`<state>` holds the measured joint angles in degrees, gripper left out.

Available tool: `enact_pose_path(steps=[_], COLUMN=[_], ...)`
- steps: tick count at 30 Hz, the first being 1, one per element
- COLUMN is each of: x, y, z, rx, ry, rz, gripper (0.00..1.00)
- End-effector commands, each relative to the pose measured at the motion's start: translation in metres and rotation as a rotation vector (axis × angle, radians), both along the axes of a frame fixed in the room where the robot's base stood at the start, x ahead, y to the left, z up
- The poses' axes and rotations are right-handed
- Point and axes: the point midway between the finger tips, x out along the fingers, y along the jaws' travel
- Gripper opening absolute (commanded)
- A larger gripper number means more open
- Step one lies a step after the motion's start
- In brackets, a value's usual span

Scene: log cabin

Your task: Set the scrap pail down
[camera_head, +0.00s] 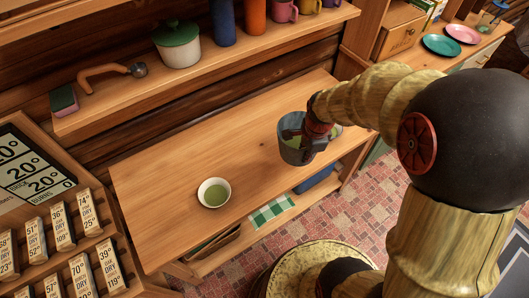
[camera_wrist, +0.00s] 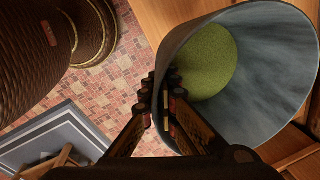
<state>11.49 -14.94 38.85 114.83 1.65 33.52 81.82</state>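The scrap pail (camera_head: 291,152) is a blue-grey metal pail at the right end of the wooden table (camera_head: 165,180). In the wrist view the pail (camera_wrist: 285,65) is tilted in the picture and shows a green bottom or contents. My gripper (camera_head: 304,137) is at the pail's near right side. In the wrist view its fingers (camera_wrist: 162,100) close together on the pail's rim and wall. Whether the pail's base touches the tabletop is hidden from me.
A white bowl with green contents (camera_head: 214,193) stands on the table left of the pail. The tabletop between and behind them is clear. A label rack (camera_head: 60,235) stands at left.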

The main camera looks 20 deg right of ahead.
Motion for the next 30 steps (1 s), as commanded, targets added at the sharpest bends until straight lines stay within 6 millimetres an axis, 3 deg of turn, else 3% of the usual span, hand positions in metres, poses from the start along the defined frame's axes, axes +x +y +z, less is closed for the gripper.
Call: enact_pose_path(steps=[11, 15, 30], x=[0.064, 0.080, 0.105], y=[0.049, 0.062, 0.081], z=[-0.038, -0.062, -0.100], rx=[0.000, 0.001, 0.000], ry=[0.000, 0.001, 0.000], rz=[0.006, 0.004, 0.004], gripper=[0.00, 0.00, 0.00])
